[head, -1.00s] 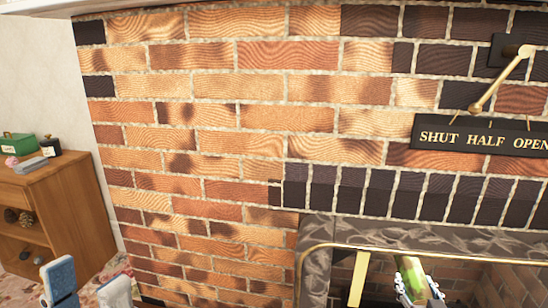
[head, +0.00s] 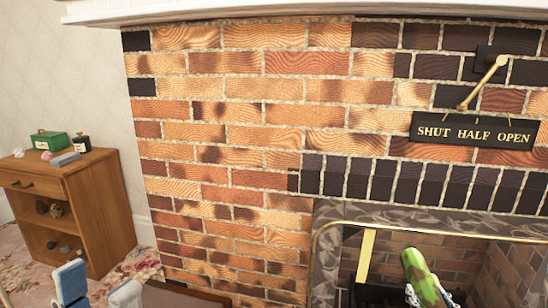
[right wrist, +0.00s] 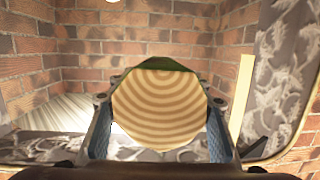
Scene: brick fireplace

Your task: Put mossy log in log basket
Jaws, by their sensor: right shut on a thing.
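The mossy log (head: 416,264), green with brown patches, points upward in front of the fireplace opening in the head view. My right gripper (head: 428,295) is shut on it. In the right wrist view the pale ringed end of the log (right wrist: 160,112) sits between the two fingers, with a green strip along its top. My left gripper (head: 98,286) is at the bottom left of the head view, its two blue-grey fingertips apart with nothing seen between them. I cannot make out the log basket for certain in either view.
A brass-edged stone surround (head: 328,245) frames the fireplace. A sign (head: 474,131) and brass lever (head: 484,82) are on the brick wall (head: 240,120). A wooden shelf unit (head: 95,205) stands left. A brown dark-edged surface (head: 185,297), unclear what, shows at the bottom.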

